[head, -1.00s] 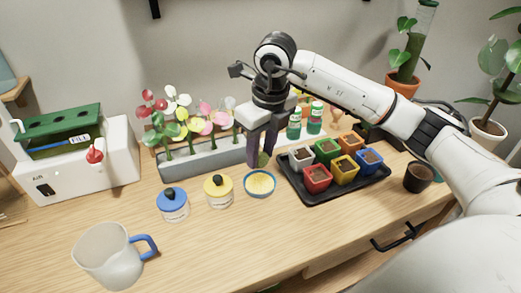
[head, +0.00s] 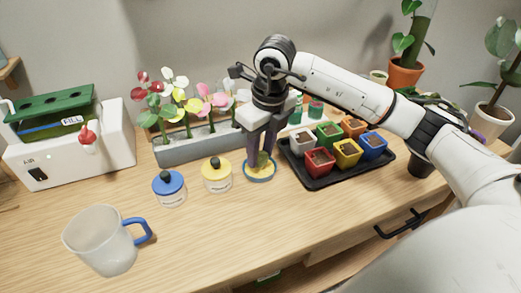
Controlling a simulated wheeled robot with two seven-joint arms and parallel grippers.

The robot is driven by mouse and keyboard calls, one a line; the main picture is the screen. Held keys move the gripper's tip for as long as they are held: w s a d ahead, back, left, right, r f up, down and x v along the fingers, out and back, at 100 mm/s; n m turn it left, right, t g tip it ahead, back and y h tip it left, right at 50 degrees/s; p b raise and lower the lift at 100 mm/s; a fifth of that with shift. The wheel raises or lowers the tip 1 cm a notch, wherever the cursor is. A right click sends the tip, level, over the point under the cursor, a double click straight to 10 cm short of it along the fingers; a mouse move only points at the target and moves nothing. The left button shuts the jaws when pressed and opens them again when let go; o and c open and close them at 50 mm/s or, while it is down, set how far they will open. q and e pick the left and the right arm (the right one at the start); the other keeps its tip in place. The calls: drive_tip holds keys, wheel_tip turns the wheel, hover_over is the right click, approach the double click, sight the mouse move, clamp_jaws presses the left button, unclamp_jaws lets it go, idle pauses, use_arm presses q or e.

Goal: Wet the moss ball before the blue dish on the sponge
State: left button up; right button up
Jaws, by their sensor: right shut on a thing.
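My right gripper (head: 262,155) points down and is shut on a green moss ball (head: 263,159). The ball is low over the blue dish (head: 260,180), which has a yellow sponge (head: 253,174) in it. I cannot tell whether the ball touches the sponge. The fingers hide part of the ball and the back of the dish. My left gripper is not in view.
A yellow-lidded jar (head: 217,175) and a blue-lidded jar (head: 169,188) stand left of the dish. A black tray (head: 318,184) of coloured pots is close on its right. A flower planter (head: 190,147) stands behind. A mug (head: 100,240) is front left.

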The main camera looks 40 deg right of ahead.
sight(260, 152)
drive_tip(key=shift+f+b, duration=0.5)
drive_tip(key=shift+f, duration=0.15)
idle(1.6)
drive_tip(key=shift+r+p, duration=2.55)
drive_tip(key=shift+r, duration=1.05)
drive_tip(key=shift+s+a+f+n, duration=0.1)
drive_tip(key=shift+s+a+n, duration=0.2)
drive_tip(key=shift+n, duration=0.6)
drive_tip(key=s+a+n+g, duration=0.1)
drive_tip(key=s+a+n, duration=0.3)
drive_tip(key=n, duration=1.2)
drive_tip(key=s+a+n+g, duration=0.2)
drive_tip(key=s+a+n, duration=0.3)
drive_tip(key=n, duration=1.1)
drive_tip(key=shift+s+a+f, duration=0.2)
drive_tip(key=shift+s+f, duration=0.15)
drive_tip(key=shift+s, duration=0.5)
